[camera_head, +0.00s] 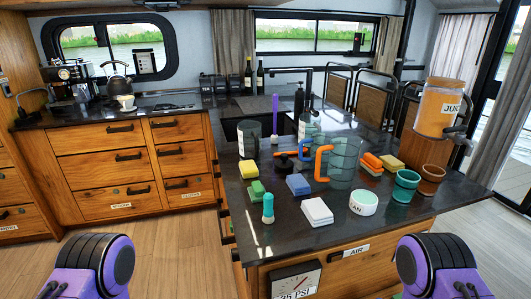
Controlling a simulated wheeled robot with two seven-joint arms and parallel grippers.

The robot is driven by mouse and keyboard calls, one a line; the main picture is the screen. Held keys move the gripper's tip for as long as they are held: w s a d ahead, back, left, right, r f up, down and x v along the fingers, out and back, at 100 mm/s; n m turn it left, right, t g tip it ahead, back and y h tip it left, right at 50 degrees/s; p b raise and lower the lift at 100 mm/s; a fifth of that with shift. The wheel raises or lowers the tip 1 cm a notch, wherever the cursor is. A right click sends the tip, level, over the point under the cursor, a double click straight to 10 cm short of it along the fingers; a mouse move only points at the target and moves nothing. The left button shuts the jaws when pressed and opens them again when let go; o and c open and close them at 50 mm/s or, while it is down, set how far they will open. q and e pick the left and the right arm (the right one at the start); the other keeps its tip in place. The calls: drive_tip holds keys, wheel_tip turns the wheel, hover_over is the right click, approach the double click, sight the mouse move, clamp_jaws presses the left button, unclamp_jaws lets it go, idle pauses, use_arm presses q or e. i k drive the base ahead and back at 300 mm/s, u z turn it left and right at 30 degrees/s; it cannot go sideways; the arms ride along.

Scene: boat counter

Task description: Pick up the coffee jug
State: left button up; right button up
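A clear glass jug (345,158) with a large orange handle stands upright on the dark countertop of the island, near its middle. It looks like the coffee jug. Its handle faces left. A smaller blue handle (306,149) shows just left of it; I cannot tell clearly what it belongs to. Purple parts of my two arms show at the bottom left and bottom right corners, apart from the counter. My grippers' fingertips are not in view.
Sponges and brushes lie in front of the jug, including a white block (317,212) and a blue sponge (298,185). A round white-green container (363,202), a green cup (405,186), a brown cup (431,180) and a juice dispenser (438,107) stand to the right.

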sight(249, 132)
drive_tip(key=k, duration=0.2)
drive_tip(key=u, duration=2)
drive_tip(key=i, duration=3.55)
drive_tip(key=z, duration=3.5)
drive_tip(key=i, duration=1.35)
drive_tip(key=u, duration=0.05)
